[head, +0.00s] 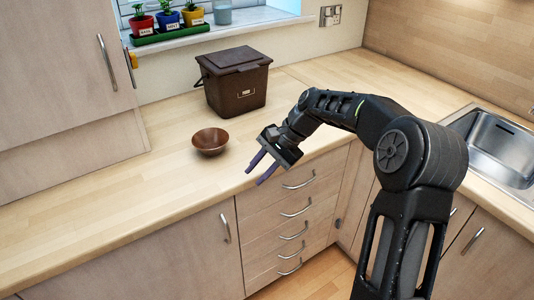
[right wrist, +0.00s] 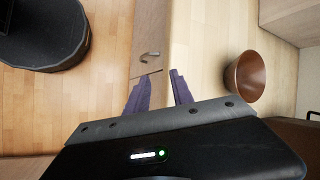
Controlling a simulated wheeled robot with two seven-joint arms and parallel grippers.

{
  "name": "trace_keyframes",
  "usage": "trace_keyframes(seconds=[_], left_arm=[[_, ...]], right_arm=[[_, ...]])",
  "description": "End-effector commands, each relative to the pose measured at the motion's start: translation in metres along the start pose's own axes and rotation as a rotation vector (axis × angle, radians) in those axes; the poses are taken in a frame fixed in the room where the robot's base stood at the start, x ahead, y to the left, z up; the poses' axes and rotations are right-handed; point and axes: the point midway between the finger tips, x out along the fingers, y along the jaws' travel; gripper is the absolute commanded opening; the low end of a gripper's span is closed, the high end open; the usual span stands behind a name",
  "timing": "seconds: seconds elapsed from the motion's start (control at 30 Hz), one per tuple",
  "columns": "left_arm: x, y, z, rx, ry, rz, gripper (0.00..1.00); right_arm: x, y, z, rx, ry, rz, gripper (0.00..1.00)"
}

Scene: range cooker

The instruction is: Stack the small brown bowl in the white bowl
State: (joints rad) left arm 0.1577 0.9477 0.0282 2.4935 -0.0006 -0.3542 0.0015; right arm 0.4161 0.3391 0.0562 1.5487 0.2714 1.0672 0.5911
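The small brown bowl (head: 210,141) stands upright on the wooden worktop, in front of the brown bin. It also shows in the right wrist view (right wrist: 245,77), to the right of the fingers. My right gripper (head: 256,172) is open and empty, over the front edge of the worktop, to the right of the bowl and apart from it. Its two purple fingers (right wrist: 158,88) are spread in the right wrist view. The white bowl is not seen in either view. My left gripper is not in view.
A brown lidded bin (head: 236,82) stands behind the bowl. A steel sink (head: 495,148) is at the right. Potted plants on a green tray (head: 172,32) are on the windowsill. A wall cabinet (head: 65,60) hangs at the left. The worktop (head: 100,200) left of the bowl is clear.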

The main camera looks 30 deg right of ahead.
Motion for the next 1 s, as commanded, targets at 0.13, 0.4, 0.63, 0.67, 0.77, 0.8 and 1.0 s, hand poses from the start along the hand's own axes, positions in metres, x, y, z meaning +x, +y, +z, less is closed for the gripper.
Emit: trace_keyframes(seconds=[0.13, 0.4, 0.63, 0.67, 0.77, 0.8, 1.0], left_arm=[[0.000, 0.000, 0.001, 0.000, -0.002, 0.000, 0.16], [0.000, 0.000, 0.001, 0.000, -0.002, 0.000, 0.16], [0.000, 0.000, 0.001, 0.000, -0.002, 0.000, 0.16], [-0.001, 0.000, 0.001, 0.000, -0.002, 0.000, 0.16], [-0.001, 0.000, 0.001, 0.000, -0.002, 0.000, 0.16], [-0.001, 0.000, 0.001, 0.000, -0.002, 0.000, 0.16], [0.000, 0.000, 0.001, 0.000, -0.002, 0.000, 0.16]], right_arm=[[0.057, 0.019, 0.004, -0.055, 0.001, 0.043, 0.28], [0.207, 0.105, 0.049, -0.286, -0.001, 0.167, 0.28], [0.313, 0.246, 0.162, -0.693, -0.060, 0.267, 0.28], [0.317, 0.261, 0.175, -0.737, -0.069, 0.270, 0.28], [0.321, 0.294, 0.207, -0.849, -0.091, 0.271, 0.28], [0.321, 0.303, 0.215, -0.877, -0.097, 0.269, 0.28], [0.320, 0.315, 0.227, -0.925, -0.101, 0.262, 0.28]])
